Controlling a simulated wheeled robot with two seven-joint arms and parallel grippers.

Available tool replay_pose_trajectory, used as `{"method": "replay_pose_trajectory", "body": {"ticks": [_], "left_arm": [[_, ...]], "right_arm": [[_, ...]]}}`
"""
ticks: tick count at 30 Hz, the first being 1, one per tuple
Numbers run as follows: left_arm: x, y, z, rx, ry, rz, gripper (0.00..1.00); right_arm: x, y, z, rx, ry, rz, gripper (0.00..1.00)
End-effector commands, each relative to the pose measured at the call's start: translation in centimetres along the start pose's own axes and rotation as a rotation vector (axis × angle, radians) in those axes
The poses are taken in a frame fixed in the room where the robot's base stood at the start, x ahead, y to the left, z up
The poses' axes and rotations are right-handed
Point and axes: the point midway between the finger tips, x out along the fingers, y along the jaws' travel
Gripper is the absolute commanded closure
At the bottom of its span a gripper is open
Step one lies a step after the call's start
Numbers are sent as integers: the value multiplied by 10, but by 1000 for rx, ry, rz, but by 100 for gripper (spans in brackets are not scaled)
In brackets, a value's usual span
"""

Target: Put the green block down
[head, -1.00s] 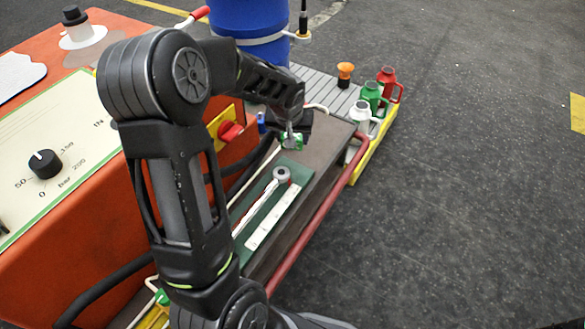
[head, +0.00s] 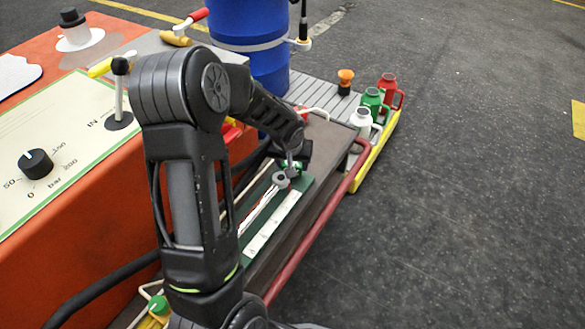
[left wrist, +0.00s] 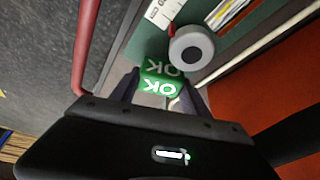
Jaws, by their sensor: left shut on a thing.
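The green block (left wrist: 160,84) has white OK lettering and sits between the fingers of my left gripper (left wrist: 160,95) in the left wrist view. That gripper is shut on it. In the head view my left gripper (head: 291,165) is low over the far end of the green board (head: 300,187), beside the grey round end of a tool (head: 281,179). The block is mostly hidden there by the gripper. The grey round end (left wrist: 190,47) lies close beside the block in the wrist view. I cannot tell whether the block touches the surface below. My right gripper is not in view.
A white strip (head: 273,222) lies on the green board. A red rail (head: 318,235) runs along the shelf's right edge. White, green and red jugs (head: 372,98) and an orange-topped item (head: 346,80) stand beyond. The orange console (head: 120,205) is at left.

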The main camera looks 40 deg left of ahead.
Motion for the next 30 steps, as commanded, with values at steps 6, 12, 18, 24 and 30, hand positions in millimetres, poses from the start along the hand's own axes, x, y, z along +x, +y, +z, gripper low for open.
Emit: {"method": "replay_pose_trajectory", "body": {"ticks": [6, 12, 18, 24, 30], "left_arm": [[11, 0, 4, -1, 2, 1, 87], [12, 0, 4, -1, 2, 1, 87], [14, 0, 5, -1, 1, 1, 40], [14, 0, 5, -1, 1, 1, 24], [14, 0, 5, -1, 1, 1, 24]], "right_arm": [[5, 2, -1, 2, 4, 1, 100], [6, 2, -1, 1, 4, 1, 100], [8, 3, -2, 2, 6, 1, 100], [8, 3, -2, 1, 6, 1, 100], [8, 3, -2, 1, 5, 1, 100]]}}
